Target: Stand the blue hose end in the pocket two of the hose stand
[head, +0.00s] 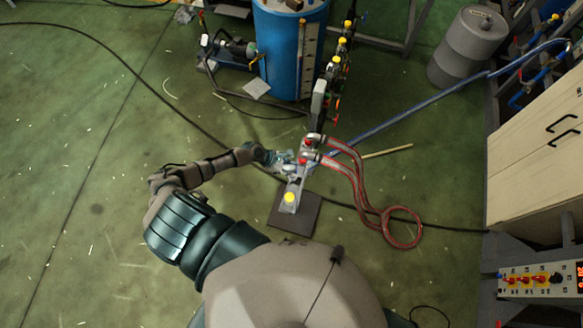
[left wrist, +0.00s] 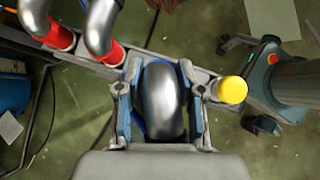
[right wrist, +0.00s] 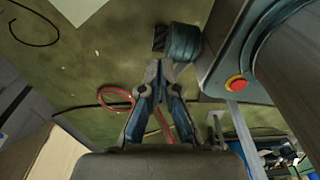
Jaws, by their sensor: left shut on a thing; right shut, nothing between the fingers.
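The blue hose (head: 420,104) runs from the upper right to the hose stand. In the left wrist view, my left gripper (left wrist: 159,86) is shut on its silver curved end (left wrist: 162,105), with blue showing beneath. The hose end is at the stand's grey rail (left wrist: 98,68), between two red-collared silver elbows (left wrist: 62,37) and a yellow knob (left wrist: 232,90). Whether it is seated in a pocket is hidden. In the head view, my left gripper (head: 285,160) is at the stand (head: 295,182). My right gripper (right wrist: 158,72) is shut and empty; it shows only in its wrist view.
A red hose (head: 358,185) hangs from the stand and coils on the floor at its right. A blue drum (head: 283,50) stands behind, a grey drum (head: 468,45) at back right, a cream cabinet (head: 535,150) at right. The floor at left is mostly clear.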

